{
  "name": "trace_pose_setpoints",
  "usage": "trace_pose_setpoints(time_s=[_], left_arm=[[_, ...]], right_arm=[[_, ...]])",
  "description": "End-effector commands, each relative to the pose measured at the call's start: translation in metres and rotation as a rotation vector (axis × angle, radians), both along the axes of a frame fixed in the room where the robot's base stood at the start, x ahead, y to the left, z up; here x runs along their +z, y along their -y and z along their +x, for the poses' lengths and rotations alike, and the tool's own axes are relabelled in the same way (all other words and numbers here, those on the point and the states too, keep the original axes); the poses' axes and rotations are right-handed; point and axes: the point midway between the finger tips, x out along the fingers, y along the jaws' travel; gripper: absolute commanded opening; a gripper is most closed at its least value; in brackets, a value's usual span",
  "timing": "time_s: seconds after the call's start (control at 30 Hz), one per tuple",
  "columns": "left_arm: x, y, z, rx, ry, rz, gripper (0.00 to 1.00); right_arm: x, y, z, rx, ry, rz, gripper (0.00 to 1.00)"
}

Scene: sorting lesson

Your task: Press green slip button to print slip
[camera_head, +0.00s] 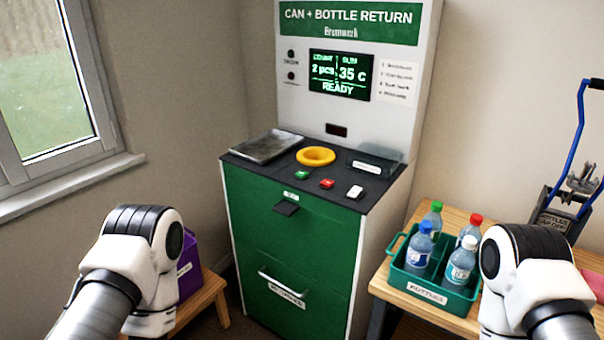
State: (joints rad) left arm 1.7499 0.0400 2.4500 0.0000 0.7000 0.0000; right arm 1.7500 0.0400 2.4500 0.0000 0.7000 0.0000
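The can and bottle return machine (300,215) stands in the middle of the head view, green in front with a dark top. A small green button (301,175) sits on its top near the front left edge. A red button (327,184) and a white button (355,192) sit to its right. The screen (339,74) reads 2 pcs, 35 c and READY. A dark slot piece (286,208) sits on the front below the green button. My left arm enters at lower left and my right arm at lower right; neither gripper's fingers show.
A yellow ring (315,156) and a grey tray (267,146) lie on the machine top. A green crate (432,290) of bottles stands on the wooden table (388,291) at right. A purple box (190,281) sits on a stool (203,299) at left.

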Motion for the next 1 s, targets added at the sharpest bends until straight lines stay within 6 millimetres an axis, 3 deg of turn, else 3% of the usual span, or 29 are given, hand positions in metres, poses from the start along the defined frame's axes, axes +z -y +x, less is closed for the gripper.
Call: trace_pose_setpoints(time_s=[0.03, 0.2, 0.23, 1.0], left_arm=[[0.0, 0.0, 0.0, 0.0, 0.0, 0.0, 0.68], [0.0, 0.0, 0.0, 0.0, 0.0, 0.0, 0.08], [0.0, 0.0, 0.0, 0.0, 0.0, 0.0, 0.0], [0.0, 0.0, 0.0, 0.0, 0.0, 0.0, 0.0]], right_arm=[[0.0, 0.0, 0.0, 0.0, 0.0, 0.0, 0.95], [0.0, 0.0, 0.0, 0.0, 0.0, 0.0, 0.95], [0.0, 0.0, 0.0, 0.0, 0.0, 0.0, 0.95], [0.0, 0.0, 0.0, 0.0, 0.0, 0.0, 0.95]])
